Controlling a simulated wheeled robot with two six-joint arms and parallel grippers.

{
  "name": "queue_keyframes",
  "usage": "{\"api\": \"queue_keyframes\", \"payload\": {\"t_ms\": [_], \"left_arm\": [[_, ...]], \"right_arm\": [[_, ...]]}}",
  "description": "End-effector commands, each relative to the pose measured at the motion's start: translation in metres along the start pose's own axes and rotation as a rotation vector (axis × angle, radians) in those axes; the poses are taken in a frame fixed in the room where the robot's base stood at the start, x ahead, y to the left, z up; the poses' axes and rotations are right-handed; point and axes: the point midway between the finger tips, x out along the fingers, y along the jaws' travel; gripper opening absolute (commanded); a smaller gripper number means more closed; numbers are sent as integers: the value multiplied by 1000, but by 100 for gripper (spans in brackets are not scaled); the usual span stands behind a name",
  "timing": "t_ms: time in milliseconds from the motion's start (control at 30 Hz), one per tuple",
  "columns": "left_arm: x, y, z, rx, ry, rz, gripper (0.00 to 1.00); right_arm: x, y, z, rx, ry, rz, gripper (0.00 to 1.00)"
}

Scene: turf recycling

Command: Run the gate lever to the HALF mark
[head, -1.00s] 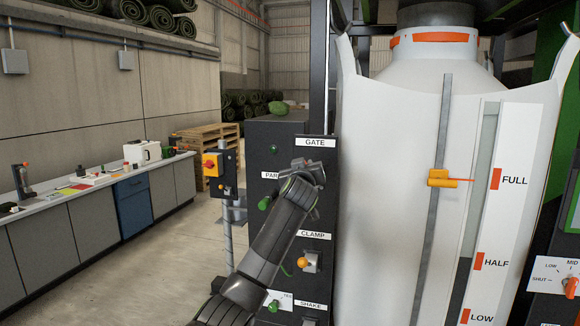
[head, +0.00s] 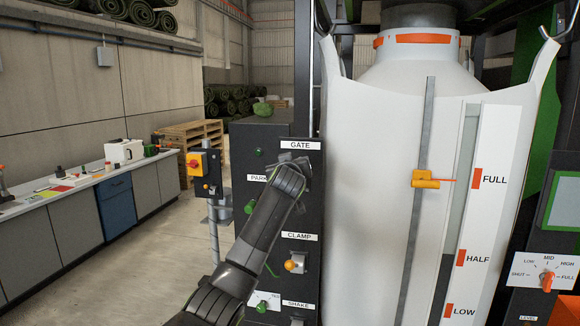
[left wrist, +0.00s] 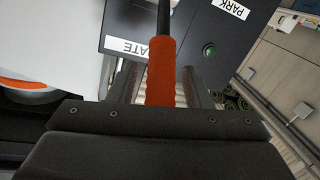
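The gate lever has an orange-red grip (left wrist: 161,82) on a black shaft in the left wrist view. My left gripper (left wrist: 160,78) has one finger on each side of that grip, with narrow gaps showing, so it looks open around it. In the head view my left gripper (head: 298,168) is just below the GATE label (head: 300,145) and hides the lever. The white bag (head: 375,200) carries a scale with FULL (head: 494,180), HALF (head: 477,257) and LOW (head: 464,311) marks. The orange slider (head: 425,180) has its pointer level with FULL. My right gripper is not in view.
Below on the dark panel are a CLAMP lever (head: 294,264) and a SHAKE label (head: 299,304). A red-yellow switch box (head: 197,163) stands left of the panel. Open floor lies between panel and workbench (head: 85,190).

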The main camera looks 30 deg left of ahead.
Motion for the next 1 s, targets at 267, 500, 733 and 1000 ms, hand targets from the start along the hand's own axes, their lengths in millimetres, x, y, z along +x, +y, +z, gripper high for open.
{"api": "queue_keyframes", "payload": {"t_ms": [267,500,733,1000], "left_arm": [[-2,0,2,-2,-1,1,45],[-21,0,4,-3,1,2,45],[-53,0,5,-3,1,3,45],[-97,0,5,-2,2,3,45]], "right_arm": [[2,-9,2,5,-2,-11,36],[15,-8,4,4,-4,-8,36],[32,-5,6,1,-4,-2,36],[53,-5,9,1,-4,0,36]]}}
